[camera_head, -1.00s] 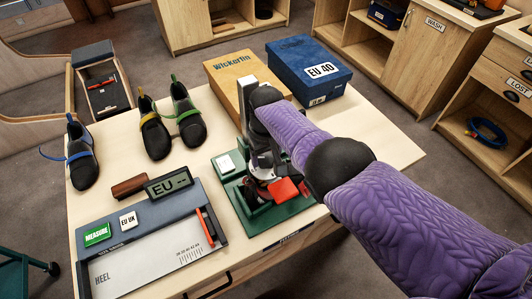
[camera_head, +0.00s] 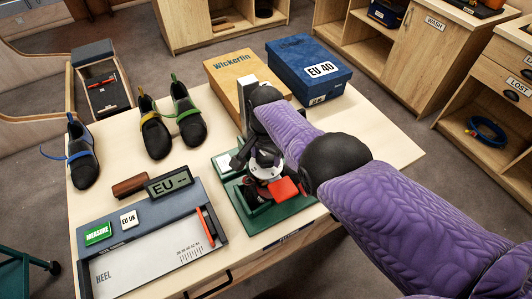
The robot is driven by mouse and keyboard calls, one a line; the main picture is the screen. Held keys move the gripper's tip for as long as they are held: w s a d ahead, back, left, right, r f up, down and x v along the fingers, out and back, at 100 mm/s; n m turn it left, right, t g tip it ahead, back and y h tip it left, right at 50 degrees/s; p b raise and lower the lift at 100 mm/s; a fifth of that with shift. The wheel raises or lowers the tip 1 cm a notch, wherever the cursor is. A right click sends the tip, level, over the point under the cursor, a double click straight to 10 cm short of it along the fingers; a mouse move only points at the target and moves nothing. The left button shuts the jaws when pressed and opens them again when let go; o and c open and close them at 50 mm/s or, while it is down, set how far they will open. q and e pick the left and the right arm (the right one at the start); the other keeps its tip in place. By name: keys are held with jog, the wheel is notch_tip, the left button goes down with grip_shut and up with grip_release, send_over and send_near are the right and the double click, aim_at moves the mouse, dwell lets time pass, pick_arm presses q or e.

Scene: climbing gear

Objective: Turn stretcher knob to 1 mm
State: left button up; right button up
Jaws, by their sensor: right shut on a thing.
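The shoe stretcher stands on a green base (camera_head: 296,222) at the table's right front. It has a pale round collar (camera_head: 265,168) and a red part (camera_head: 285,189) beside it. My right gripper (camera_head: 263,158) points down over the stretcher, shut on its knob. The knob is mostly hidden by the gripper, and I cannot read any millimetre setting. My left gripper is not in view.
A measuring device (camera_head: 150,250) with an "EU --" display (camera_head: 168,185) lies left of the stretcher. Dark shoes (camera_head: 155,135) stand behind it. The table's right side is clear.

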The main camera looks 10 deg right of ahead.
aim_at(266, 157)
jog(key=shift+m, duration=0.7)
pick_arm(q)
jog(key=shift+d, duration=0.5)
pick_arm(e)
jog(key=shift+m, duration=0.5)
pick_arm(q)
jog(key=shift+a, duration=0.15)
pick_arm(e)
jog(key=o, duration=0.9)
jog(key=shift+c, duration=0.2)
jog(key=o, duration=0.4)
jog(key=shift+c, duration=0.2)
notch_tip(266, 157, up, 9)
jog(key=p, duration=0.7)
jog(key=shift+r+p, duration=0.1)
jog(key=shift+p, duration=0.25)
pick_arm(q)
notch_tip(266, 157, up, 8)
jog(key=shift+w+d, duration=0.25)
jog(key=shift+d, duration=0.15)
pick_arm(e)
jog(key=shift+r, duration=0.35)
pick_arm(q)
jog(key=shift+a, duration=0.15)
pick_arm(e)
jog(key=shift+f, duration=0.1)
